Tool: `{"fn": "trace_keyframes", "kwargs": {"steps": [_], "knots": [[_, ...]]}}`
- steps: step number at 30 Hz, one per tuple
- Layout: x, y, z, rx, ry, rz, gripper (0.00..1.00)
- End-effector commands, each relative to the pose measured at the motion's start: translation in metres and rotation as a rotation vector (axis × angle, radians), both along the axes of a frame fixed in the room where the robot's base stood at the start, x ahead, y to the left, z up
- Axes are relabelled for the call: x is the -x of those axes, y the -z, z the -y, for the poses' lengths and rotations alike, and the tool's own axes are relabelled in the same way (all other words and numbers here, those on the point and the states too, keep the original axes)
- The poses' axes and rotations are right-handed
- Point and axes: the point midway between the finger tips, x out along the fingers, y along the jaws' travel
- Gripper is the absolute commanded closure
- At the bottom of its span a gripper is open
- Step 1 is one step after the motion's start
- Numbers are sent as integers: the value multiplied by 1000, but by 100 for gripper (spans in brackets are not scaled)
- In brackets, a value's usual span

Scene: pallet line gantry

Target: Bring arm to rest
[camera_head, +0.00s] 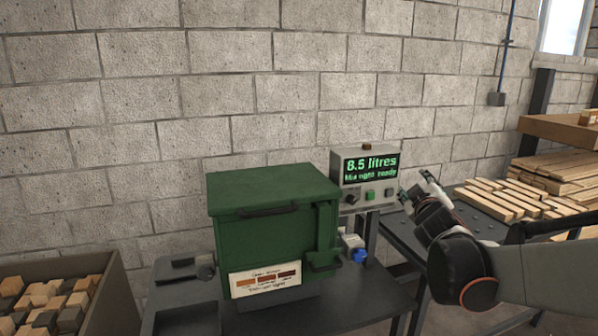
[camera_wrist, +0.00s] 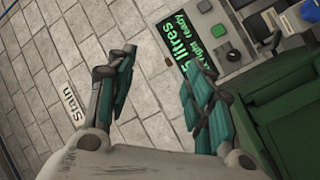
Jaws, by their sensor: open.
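My gripper (camera_head: 418,190) is at the right of the head view, at the end of my raised arm, beside the grey control box (camera_head: 364,204). In the wrist view my gripper (camera_wrist: 158,92) shows two teal-padded fingers spread apart with nothing between them. The control box has a lit green display (camera_head: 371,168) reading "8.5 litres" and a second line that looks like "Mix right ready". A green button and grey buttons sit below it. From the head view I cannot tell the exact gap between the fingers and the box.
A green lidded bin (camera_head: 270,225) stands on a dark bench (camera_head: 345,307). A crate of wood blocks (camera_head: 112,292) is at lower left. Stacked wood strips (camera_head: 500,198) lie on a dark table at right. A blue knob (camera_head: 359,256) sits below the box. A block wall closes the back.

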Motion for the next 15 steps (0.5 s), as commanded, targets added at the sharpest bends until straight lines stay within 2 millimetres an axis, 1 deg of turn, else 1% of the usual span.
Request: {"fn": "trace_keyframes", "kwargs": {"steps": [1, 5, 6, 8, 9, 11, 12, 14, 15], "knots": [[18, 0, 0, -45, 25, -24, 52], [63, 7, 0, -172, 89, -100, 52], [78, 12, -2, -211, 107, -127, 52], [100, 19, -4, -269, 132, -168, 52], [115, 25, -7, -307, 147, -198, 52], [138, 35, -12, -364, 166, -243, 52], [154, 43, -16, -401, 179, -275, 52], [178, 54, -23, -457, 193, -325, 52], [194, 63, -28, -492, 202, -360, 52]]}}
